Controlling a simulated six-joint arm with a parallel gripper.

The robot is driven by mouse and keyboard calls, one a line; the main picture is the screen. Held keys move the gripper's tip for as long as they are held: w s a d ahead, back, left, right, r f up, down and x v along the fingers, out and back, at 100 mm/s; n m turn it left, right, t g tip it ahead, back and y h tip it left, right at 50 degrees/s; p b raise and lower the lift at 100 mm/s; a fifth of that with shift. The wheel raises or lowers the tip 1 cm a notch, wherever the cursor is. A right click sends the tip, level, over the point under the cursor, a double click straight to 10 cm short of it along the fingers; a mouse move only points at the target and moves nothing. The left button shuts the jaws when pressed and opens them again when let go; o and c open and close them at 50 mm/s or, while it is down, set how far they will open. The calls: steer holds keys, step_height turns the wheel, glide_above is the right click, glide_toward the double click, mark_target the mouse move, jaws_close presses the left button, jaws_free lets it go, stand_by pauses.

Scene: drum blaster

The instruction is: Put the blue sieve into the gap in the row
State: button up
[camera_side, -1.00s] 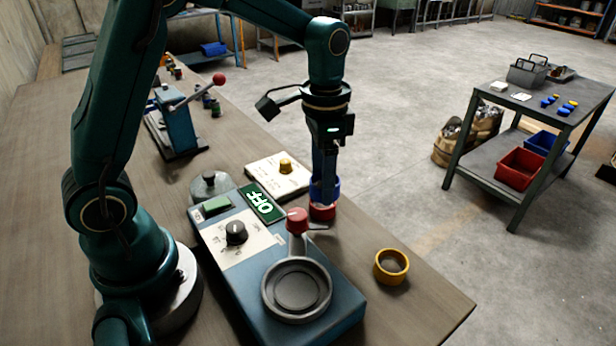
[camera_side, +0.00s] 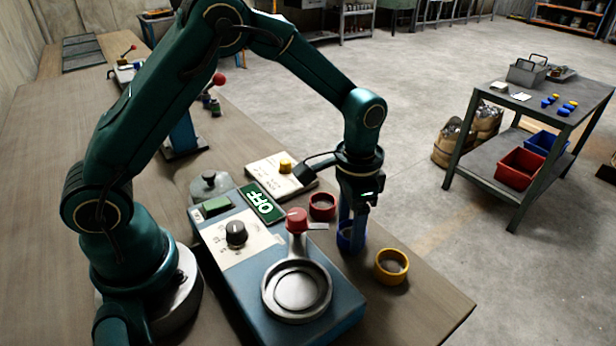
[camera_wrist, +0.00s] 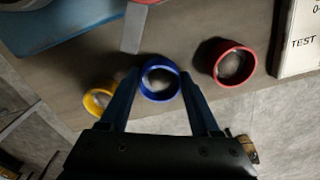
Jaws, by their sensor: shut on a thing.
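The blue sieve (camera_wrist: 160,79) is a short round ring, seen between my gripper's two fingers in the wrist view. In the side view the blue sieve (camera_side: 351,238) shows low at the fingertips, partly hidden by them. My gripper (camera_side: 352,232) points down and is shut on it. The red sieve (camera_side: 322,206) stands on the bench behind and to the left of it. The yellow sieve (camera_side: 391,267) stands in front and to the right. The blue one is between these two, in line with them. I cannot tell whether it touches the bench.
The blue machine with a round dish (camera_side: 297,291), a red knob (camera_side: 297,220) and a green OFF sign (camera_side: 262,203) is just left of the row. The bench edge is close on the right.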

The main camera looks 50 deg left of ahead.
steer(key=o, duration=1.4)
steer(key=shift+f, duration=0.15)
steer(key=shift+o, duration=0.2)
step_height(320, 180, up, 11)
steer(key=s+a+r+n+t, duration=0.2)
steer(key=s+a+r, duration=0.1)
steer(key=s+r, duration=0.3)
steer(key=s+a+f+n+t, duration=0.1)
steer(key=s+f+n+t, duration=0.1)
steer(key=s, duration=0.7)
steer(key=shift+a+n+t, duration=0.3)
steer(key=shift+a+t, duration=0.1)
steer(key=shift+t, duration=0.4)
steer(key=shift+s, duration=0.1)
